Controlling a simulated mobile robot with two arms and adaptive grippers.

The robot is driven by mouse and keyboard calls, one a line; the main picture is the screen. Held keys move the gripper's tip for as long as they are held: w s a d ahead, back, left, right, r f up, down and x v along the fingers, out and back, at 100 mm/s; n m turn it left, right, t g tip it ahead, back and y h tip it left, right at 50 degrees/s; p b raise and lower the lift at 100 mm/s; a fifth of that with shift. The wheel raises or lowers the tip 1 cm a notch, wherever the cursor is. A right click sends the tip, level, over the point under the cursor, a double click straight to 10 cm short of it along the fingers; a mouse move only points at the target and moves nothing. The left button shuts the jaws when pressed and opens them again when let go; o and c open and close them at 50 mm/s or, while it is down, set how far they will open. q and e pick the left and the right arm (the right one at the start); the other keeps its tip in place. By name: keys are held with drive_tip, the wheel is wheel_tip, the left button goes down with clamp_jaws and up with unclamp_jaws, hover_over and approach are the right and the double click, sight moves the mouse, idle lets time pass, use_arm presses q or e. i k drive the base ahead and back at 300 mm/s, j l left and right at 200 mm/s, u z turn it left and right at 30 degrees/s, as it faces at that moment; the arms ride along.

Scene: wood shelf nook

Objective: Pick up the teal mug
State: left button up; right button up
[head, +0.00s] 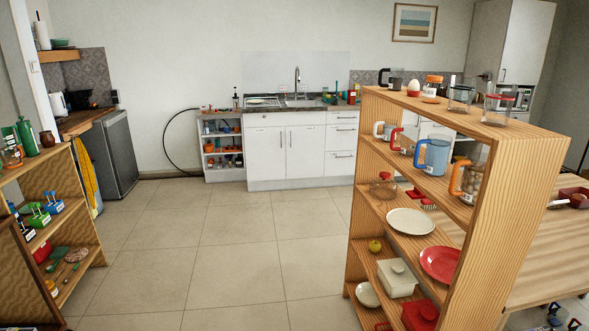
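A light blue mug (434,155), the closest match to teal here, stands upright on the second board of the wooden shelf unit (483,210) at the right. Its blue handle points left. On the same board, a clear mug with an orange handle (469,178) stands to its right, and a mug with a red handle (403,140) and a white mug (384,131) stand to its left. Neither of my grippers is in view.
The shelf's top board holds an egg in a cup (413,88), an orange-lidded jar (431,87) and glasses. Lower boards hold plates and a lidded dish (397,277). Another wooden shelf (75,225) stands at the left. The tiled floor (235,250) between is clear.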

sight(334, 98)
drive_tip(key=i, duration=4.05)
drive_tip(key=i+z, duration=0.1)
drive_tip(key=i, duration=0.7)
drive_tip(key=i+j, duration=0.15)
drive_tip(key=i, duration=0.65)
drive_tip(key=i+j+z, duration=0.15)
drive_tip(key=i, duration=0.6)
drive_tip(key=i+l, duration=0.25)
drive_tip(key=l, duration=0.15)
drive_tip(key=i+l, duration=0.2)
drive_tip(key=l, duration=0.2)
drive_tip(key=i+l, duration=0.5)
drive_tip(key=l, duration=0.25)
